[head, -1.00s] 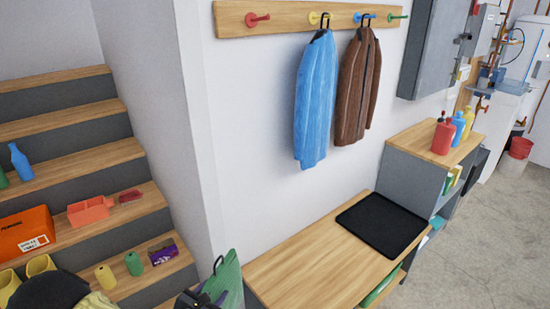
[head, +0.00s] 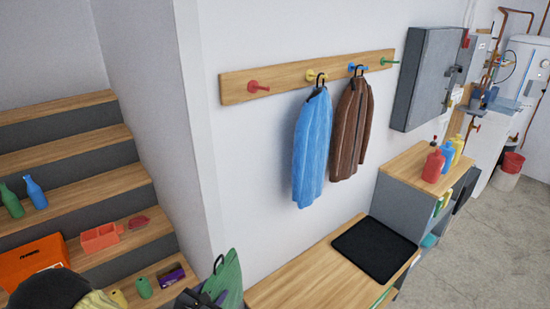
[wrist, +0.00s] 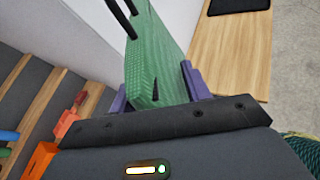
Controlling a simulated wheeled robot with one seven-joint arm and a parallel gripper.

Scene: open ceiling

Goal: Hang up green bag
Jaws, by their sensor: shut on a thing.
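The green bag (head: 228,281) is at the bottom of the head view, in front of the wooden bench, with its dark handle loop at the top. In the wrist view the green bag (wrist: 152,60) sits between the purple fingers of my gripper (wrist: 158,88), which is shut on it. The head view cuts off the lower part of the bag. The wooden hook rail (head: 310,73) is on the wall. Its red hook (head: 257,87) and green hook (head: 388,62) are bare.
A blue jacket (head: 312,150) and a brown jacket (head: 352,128) hang on the rail's middle hooks. A wooden bench (head: 310,277) with a black mat (head: 374,249) stands below. Stairs (head: 75,180) with bottles and boxes are at left. A grey cabinet (head: 428,78) is right of the rail.

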